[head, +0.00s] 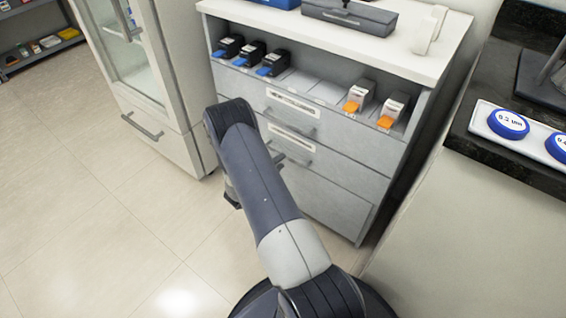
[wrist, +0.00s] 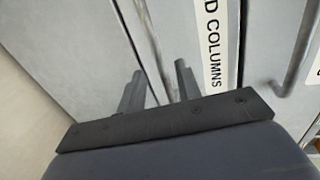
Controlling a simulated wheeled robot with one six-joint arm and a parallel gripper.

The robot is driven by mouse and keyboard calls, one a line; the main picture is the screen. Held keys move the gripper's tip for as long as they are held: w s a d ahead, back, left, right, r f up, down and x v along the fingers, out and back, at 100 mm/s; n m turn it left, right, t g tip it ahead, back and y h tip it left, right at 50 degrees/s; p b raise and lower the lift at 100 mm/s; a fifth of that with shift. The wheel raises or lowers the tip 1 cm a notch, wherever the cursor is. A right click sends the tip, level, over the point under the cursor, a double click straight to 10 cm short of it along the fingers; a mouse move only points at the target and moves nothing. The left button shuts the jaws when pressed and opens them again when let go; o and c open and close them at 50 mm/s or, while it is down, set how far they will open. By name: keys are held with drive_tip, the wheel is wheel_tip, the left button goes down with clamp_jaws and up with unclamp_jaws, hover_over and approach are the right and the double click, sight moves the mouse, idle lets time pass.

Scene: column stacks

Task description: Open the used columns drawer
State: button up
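The used columns drawer is the lower of the two labelled drawers in the grey cabinet; its label (head: 292,137) shows in the head view and looks shut. In the wrist view its label (wrist: 212,45) reads "D COLUMNS", cut off at the edge. The drawer's bar handle (wrist: 147,35) runs down toward my gripper (wrist: 160,90). The two dark fingers are apart, one on each side of the handle. I cannot tell whether they touch it. In the head view my own arm hides the fingers and part of the handle (head: 295,159).
The upper drawer's handle (wrist: 298,55) is close by on the right in the wrist view. Column boxes (head: 230,46) stand on the open shelf above. A glass-door cabinet (head: 150,110) stands left, a dark counter (head: 490,140) right. The floor (head: 100,220) in front is clear.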

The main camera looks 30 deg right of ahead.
drive_tip(key=shift+x, duration=1.2)
drive_tip(key=shift+c, duration=0.5)
clamp_jaws()
